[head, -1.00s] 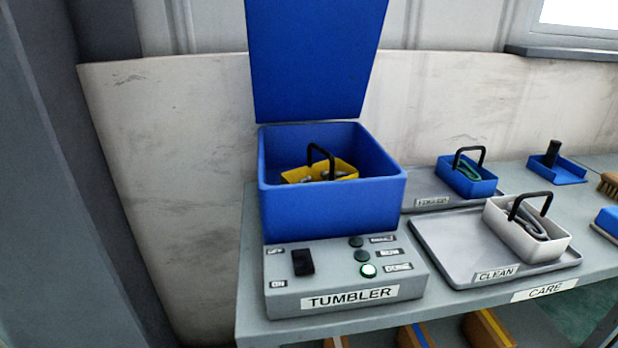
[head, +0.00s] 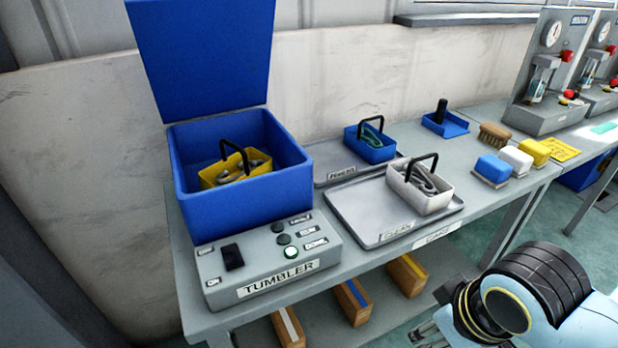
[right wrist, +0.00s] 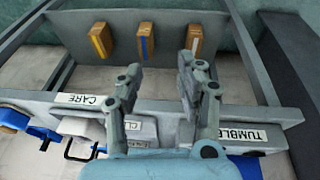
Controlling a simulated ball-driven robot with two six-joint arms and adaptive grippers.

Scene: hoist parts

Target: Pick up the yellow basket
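The yellow basket (head: 208,176) sits inside the open blue tumbler box (head: 245,203) in the head view. Its black handle stands upright, and grey metal parts lie in it. The box's front wall hides the basket's lower part. The tumbler's blue lid (head: 205,55) stands raised at the back. My right gripper (right wrist: 163,72) is open and empty in the right wrist view, in front of the bench edge between the CARE and TUMBLER labels. In the head view it is only partly visible at the bottom right, away from the basket. My left gripper is not in view.
The control panel (head: 270,262) in front of the tumbler has a lit green lamp by DONE. A white basket (head: 408,194) stands on the CLEAN tray (head: 365,228). A blue basket (head: 368,148) stands behind. Striped wooden blocks (head: 352,302) rest on the lower shelf.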

